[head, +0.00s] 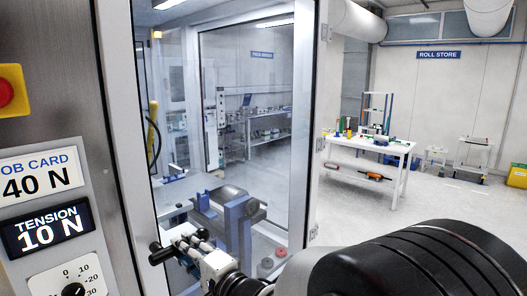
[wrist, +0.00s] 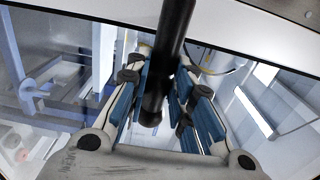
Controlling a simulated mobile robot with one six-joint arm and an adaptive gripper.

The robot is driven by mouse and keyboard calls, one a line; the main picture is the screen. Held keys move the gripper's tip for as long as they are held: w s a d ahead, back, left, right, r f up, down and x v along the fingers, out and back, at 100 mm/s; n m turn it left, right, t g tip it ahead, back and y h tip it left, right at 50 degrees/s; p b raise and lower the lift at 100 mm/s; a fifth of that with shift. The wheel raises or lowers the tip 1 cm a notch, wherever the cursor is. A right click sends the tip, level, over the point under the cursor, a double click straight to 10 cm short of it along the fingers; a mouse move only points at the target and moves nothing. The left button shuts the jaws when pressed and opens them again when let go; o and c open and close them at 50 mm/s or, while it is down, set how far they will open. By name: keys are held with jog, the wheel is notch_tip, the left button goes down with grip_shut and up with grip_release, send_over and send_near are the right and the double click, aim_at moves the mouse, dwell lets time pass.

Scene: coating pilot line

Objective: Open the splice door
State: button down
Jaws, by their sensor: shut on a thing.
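The splice door (head: 305,110) is a large glass panel in a pale frame, with hinges along its right side in the head view. A black bar handle (head: 157,254) sits low at its left edge. My gripper (head: 186,244) is at this handle. In the wrist view, the handle (wrist: 168,50) runs down between the blue-padded fingers of my gripper (wrist: 160,90), which are shut on it. Behind the handle, the door glass and pale frame (wrist: 250,38) show. I cannot tell whether the door is fully shut or slightly ajar. My arm hides the lower part of the door.
Left of the door is a metal panel with a red button (head: 5,93), a tension display (head: 47,228) and a dial (head: 73,290). Rollers on blue stands (head: 238,215) show through the glass.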

jog(key=shift+d, duration=0.1)
jog(key=s+d+n+g+y+p, duration=0.1)
jog(key=s+d, duration=0.3)
jog(key=d, duration=0.2)
jog(key=shift+d+g, duration=0.15)
jog(key=shift+g, duration=0.15)
dwell(0.3)
jog(key=shift+p, duration=0.3)
jog(key=s+d+n+g+y+p, duration=0.1)
jog(key=s+d+p, duration=0.1)
jog(key=d, duration=0.4)
jog(key=shift+s+d+g, duration=0.3)
jog(key=shift+s+d, duration=0.05)
jog(key=shift+s, duration=0.25)
